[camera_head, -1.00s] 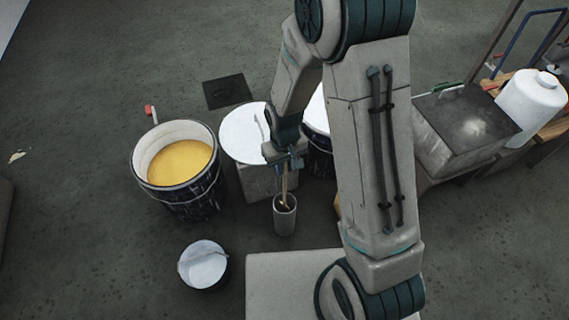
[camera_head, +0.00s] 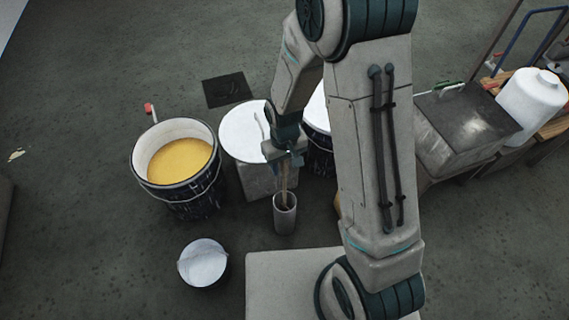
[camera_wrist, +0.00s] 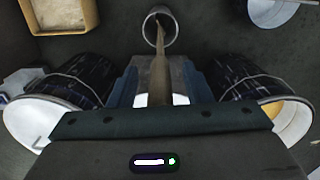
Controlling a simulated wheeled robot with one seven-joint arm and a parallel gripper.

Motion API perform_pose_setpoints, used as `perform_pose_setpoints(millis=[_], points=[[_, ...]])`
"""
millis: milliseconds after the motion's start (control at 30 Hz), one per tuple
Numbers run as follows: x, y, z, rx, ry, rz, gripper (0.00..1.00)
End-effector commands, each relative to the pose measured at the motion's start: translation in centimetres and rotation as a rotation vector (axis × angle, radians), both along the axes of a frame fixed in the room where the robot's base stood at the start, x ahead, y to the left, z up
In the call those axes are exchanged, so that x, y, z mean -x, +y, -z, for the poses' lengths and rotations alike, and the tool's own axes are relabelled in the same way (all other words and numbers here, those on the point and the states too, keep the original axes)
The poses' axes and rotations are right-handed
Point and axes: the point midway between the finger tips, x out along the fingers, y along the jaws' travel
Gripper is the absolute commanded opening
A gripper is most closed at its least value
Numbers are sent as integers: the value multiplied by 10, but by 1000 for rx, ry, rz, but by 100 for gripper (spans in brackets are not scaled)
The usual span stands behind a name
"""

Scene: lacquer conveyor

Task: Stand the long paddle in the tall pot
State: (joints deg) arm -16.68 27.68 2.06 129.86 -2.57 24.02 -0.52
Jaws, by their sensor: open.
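The tall pot (camera_head: 285,222) is a narrow grey cylinder standing upright on the floor. The long paddle (camera_head: 285,180) is a brown stick whose lower end is inside the pot, and it rises toward my gripper (camera_head: 285,158). In the wrist view the paddle (camera_wrist: 159,62) runs from inside the pot's mouth (camera_wrist: 176,36) back between the two fingers. My gripper (camera_wrist: 160,88) is open, with a finger on each side of the paddle. The paddle's top and its lower end are hidden.
A dark drum of yellow liquid (camera_head: 180,163) stands left of the pot. A metal-topped box (camera_head: 466,125) and white container (camera_head: 533,100) are at right.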

Motion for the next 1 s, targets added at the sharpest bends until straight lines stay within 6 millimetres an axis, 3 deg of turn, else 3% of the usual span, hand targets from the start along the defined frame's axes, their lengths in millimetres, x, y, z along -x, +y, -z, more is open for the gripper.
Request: perform_pose_setpoints(millis=[500, 700, 1000], points=[[-3, 1, -111, -2, -5, 0, 45], [-3, 1, -129, -1, -2, 0, 45], [-3, 1, -131, 0, -1, 0, 45]])
